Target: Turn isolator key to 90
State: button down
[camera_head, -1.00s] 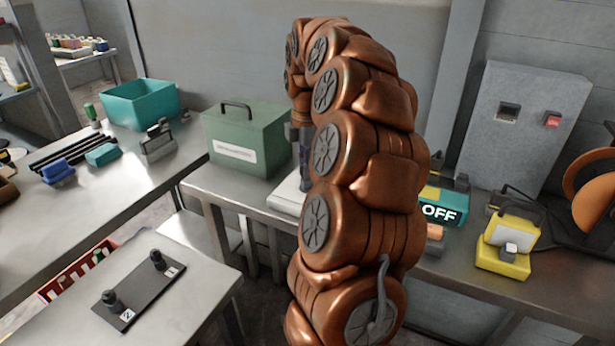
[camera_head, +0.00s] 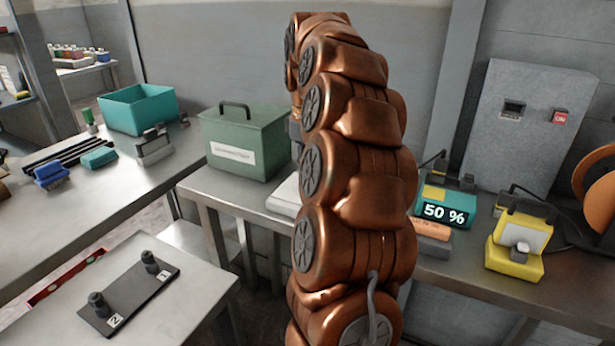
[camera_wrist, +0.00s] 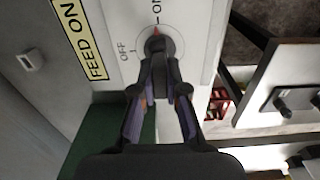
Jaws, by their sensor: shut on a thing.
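In the wrist view the isolator key (camera_wrist: 156,45) is a dark knob with a red pointer mark, on a pale panel (camera_wrist: 195,25) with a round dial. OFF is printed to its left and ON, partly cut off, above it. The red mark points up toward ON. My gripper (camera_wrist: 160,68) is shut on the key, its two fingers at either side; the fingers cover the key's lower part. In the head view my copper-coloured arm hides the gripper and key.
A yellow FEED ON label (camera_wrist: 80,37) is beside the dial. In the head view a teal unit (camera_head: 445,212) displays 50 %, near a yellow device (camera_head: 516,262). A green box (camera_head: 245,135) stands left of my arm. A black plate with two knobs (camera_head: 130,298) lies on the near table.

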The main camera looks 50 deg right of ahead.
jog(key=shift+f+m, duration=0.15)
jog(key=shift+m, duration=0.25)
jog(key=c, duration=1.1)
grip_release()
jog(key=shift+c, duration=0.2)
jog(key=shift+o, duration=0.3)
jog(key=o, duration=0.6)
jog(key=shift+c, duration=0.2)
jog(key=shift+r, duration=0.3)
jog(key=shift+r+p, duration=2.35)
jog(key=shift+r, duration=1)
jog(key=shift+f, duration=0.15)
